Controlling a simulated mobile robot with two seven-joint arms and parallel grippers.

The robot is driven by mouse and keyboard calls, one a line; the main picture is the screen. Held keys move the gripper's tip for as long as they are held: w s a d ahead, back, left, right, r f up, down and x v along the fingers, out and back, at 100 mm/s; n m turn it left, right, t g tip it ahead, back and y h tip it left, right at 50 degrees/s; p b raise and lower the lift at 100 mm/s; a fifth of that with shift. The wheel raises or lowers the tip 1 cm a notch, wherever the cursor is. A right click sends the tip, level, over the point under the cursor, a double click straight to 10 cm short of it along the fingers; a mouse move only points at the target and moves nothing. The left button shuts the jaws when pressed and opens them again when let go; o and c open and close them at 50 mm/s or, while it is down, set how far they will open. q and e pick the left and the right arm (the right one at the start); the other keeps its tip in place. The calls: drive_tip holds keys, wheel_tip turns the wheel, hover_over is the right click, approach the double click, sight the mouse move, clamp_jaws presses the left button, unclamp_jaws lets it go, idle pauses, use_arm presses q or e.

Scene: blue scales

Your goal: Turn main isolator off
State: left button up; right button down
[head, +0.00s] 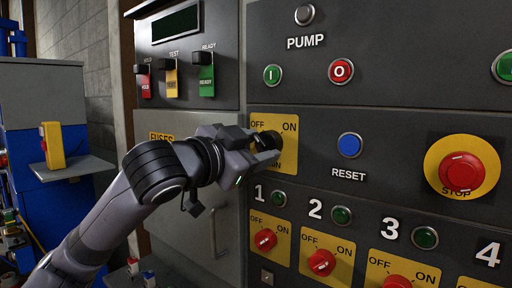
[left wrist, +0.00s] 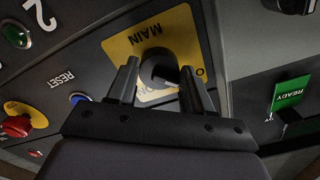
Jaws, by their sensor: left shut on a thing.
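The main isolator is a dark rotary knob (head: 271,136) on a yellow plate (head: 290,155) marked OFF at upper left and ON at upper right. My left gripper (head: 266,150) reaches in from the left and is shut on the knob, covering most of it and part of the plate. In the left wrist view the plate (left wrist: 182,25) appears upside down with the word MAIN, and the knob (left wrist: 158,68) sits between the two fingers of my left gripper (left wrist: 160,85). The knob's exact pointing direction is hard to tell. My right gripper is not in view.
A blue reset button (head: 349,145) and a red stop button (head: 461,172) lie right of the isolator. Red numbered rotary switches (head: 265,239) sit on yellow plates below. Pump buttons (head: 272,75) are above. A grey fuse cabinet (head: 180,125) stands left.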

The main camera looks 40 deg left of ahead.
use_arm(q)
drive_tip(key=shift+f, duration=0.1)
idle(0.3)
drive_tip(key=o, duration=1)
drive_tip(key=shift+o, duration=0.2)
drive_tip(key=shift+s, duration=0.1)
drive_tip(key=s+b, duration=0.4)
drive_tip(key=s, duration=0.3)
drive_tip(key=shift+d+b, duration=0.4)
drive_tip(key=shift+d, duration=0.05)
